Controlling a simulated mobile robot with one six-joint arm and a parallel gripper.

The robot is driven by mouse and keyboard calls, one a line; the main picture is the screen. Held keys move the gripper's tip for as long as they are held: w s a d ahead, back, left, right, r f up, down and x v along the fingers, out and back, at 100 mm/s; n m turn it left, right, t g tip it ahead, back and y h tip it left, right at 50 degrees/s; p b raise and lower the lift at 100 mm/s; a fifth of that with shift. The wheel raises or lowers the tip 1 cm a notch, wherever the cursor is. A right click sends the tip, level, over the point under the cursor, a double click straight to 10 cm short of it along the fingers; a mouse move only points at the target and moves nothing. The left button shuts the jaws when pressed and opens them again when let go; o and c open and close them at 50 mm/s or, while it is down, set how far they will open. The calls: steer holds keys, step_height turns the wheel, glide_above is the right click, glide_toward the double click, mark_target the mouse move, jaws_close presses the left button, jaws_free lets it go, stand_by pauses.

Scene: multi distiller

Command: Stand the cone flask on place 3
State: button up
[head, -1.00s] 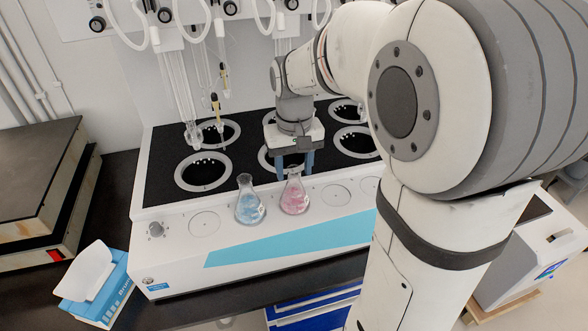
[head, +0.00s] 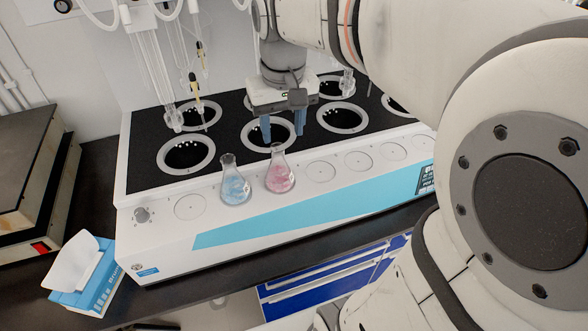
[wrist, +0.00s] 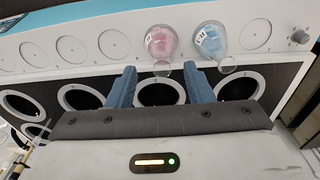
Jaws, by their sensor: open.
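Two cone flasks stand upright on the front ledge of the white apparatus. One holds pink liquid (head: 280,180) and the other, to its left, holds blue liquid (head: 236,188). In the wrist view the pink flask (wrist: 161,43) lies beyond and between my fingertips, with the blue flask (wrist: 211,39) to its right. My gripper (head: 284,136) is open and empty, just behind and above the pink flask's neck, apart from it. Round place marks line the ledge, including an empty one (head: 320,171) right of the pink flask. Place numbers are not readable.
Black wells, including one (head: 268,134) below my gripper, fill the top behind the ledge. Glass tubes (head: 155,80) hang at the back left. A blue tissue box (head: 90,287) sits at lower left. Several marks (head: 358,160) on the right are free.

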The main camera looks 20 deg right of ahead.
steer(key=s+f+t, duration=0.2)
steer(key=s+f, duration=0.5)
steer(key=s, duration=0.3)
steer(key=shift+f, duration=0.3)
steer(key=shift+c, duration=0.4)
stand_by(1.0)
